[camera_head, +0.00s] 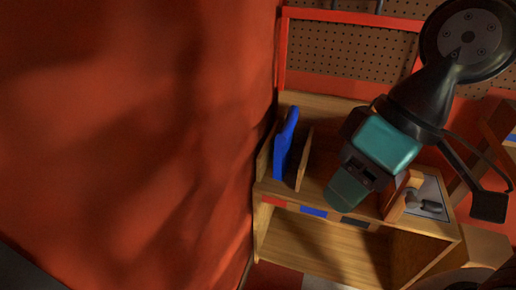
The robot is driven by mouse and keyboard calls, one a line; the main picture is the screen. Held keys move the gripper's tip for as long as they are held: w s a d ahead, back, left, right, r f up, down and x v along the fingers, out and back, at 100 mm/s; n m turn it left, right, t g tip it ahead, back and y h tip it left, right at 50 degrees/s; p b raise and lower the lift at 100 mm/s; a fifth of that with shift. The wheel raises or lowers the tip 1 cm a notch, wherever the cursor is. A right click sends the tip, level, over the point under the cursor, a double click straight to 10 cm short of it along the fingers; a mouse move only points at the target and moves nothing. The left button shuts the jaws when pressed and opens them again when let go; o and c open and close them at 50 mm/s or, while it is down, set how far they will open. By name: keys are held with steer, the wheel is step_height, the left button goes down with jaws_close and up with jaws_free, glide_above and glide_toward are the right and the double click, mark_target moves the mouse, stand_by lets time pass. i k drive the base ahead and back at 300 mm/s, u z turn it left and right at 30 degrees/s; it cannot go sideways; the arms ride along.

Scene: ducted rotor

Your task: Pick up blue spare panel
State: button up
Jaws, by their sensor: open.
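The blue spare panel (285,148) stands on edge, slightly tilted, on the wooden shelf unit, between upright wooden dividers.
A large red surface fills the left side, close to the panel. The wooden shelf unit (310,250) has red, blue and dark labels on its front edge. A small wooden box with a grey part (425,206) stands at right. A red-framed pegboard (345,50) stands behind.

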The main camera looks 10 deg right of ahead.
mark_target(283, 144)
steer(key=u, duration=1.3)
steer(key=k, duration=0.65)
steer(key=z, duration=1.05)
steer(key=i, duration=1)
steer(key=z, duration=0.05)
